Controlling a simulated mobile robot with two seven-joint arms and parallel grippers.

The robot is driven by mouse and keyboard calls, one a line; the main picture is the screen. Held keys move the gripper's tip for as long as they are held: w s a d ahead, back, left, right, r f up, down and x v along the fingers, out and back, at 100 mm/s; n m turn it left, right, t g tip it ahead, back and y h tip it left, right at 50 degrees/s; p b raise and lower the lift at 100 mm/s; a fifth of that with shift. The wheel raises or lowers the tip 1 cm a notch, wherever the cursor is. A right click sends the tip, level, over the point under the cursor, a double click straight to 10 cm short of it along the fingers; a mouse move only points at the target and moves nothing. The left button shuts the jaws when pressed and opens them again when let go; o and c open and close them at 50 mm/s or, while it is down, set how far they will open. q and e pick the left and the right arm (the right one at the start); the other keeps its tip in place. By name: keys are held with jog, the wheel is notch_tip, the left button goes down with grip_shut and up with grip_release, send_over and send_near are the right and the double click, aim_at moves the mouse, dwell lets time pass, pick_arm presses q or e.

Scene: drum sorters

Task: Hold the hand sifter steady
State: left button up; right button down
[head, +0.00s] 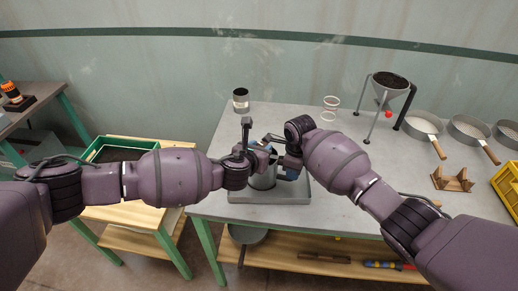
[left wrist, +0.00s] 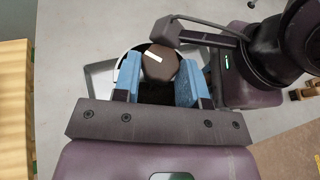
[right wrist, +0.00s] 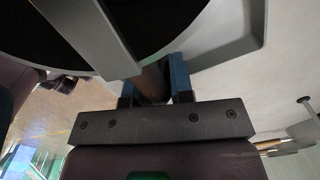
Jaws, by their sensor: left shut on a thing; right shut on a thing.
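The hand sifter (head: 263,180) is a grey metal cylinder. It stands upright over a flat grey tray (head: 240,197) near the table's front left edge, partly hidden by my arms. My left gripper (head: 262,150) is above it. In the left wrist view its blue fingers (left wrist: 158,82) are shut on a dark knob (left wrist: 158,65) with a white mark, over the sifter's dark opening. My right gripper (head: 290,172) is at the sifter's right side. In the right wrist view its fingers (right wrist: 153,82) are shut on the brown handle (right wrist: 150,86), beside the grey rim.
A dark-filled jar (head: 241,104) and white rings (head: 331,103) stand behind. A funnel on a stand (head: 388,90), sieves (head: 422,124), a wooden rest (head: 453,180) and a yellow crate (head: 509,185) are at right. A green-rimmed tray (head: 95,147) is on the left stand.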

pick_arm(q)
jog(key=shift+y, duration=0.3)
jog(key=o, duration=0.9)
jog(key=shift+v, duration=6)
